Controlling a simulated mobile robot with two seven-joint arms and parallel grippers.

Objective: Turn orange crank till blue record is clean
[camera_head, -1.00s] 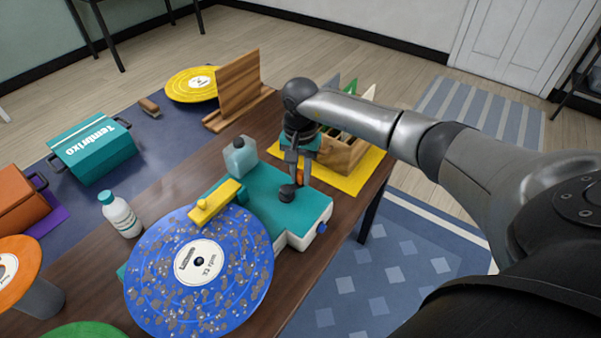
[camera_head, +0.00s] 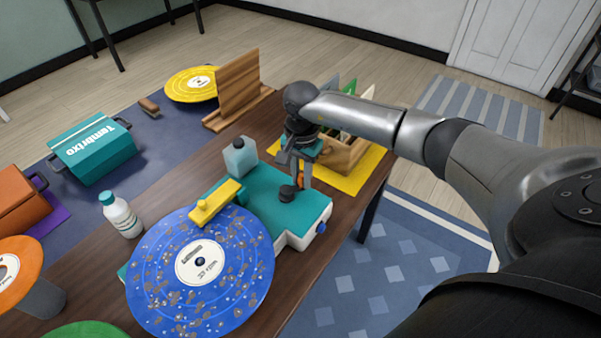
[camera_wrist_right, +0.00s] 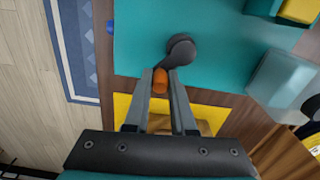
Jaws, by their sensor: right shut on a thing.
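The blue record (camera_head: 170,275) lies on the teal record-cleaning machine (camera_head: 262,205). Grey-brown dirt specks are spread over it around a white label. A yellow arm (camera_head: 216,203) reaches over its far edge. The orange crank handle (camera_wrist_right: 160,80) sits on a dark crank arm whose round hub (camera_wrist_right: 181,49) is on top of the machine. My right gripper (camera_wrist_right: 160,88) is shut on the orange handle, one finger on each side; in the head view it (camera_head: 298,178) stands over the machine's far end and partly hides the handle. My left gripper is not in view.
A wooden record crate (camera_head: 345,157) stands on a yellow mat just beyond my right gripper. A teal box (camera_head: 95,155) is farther left.

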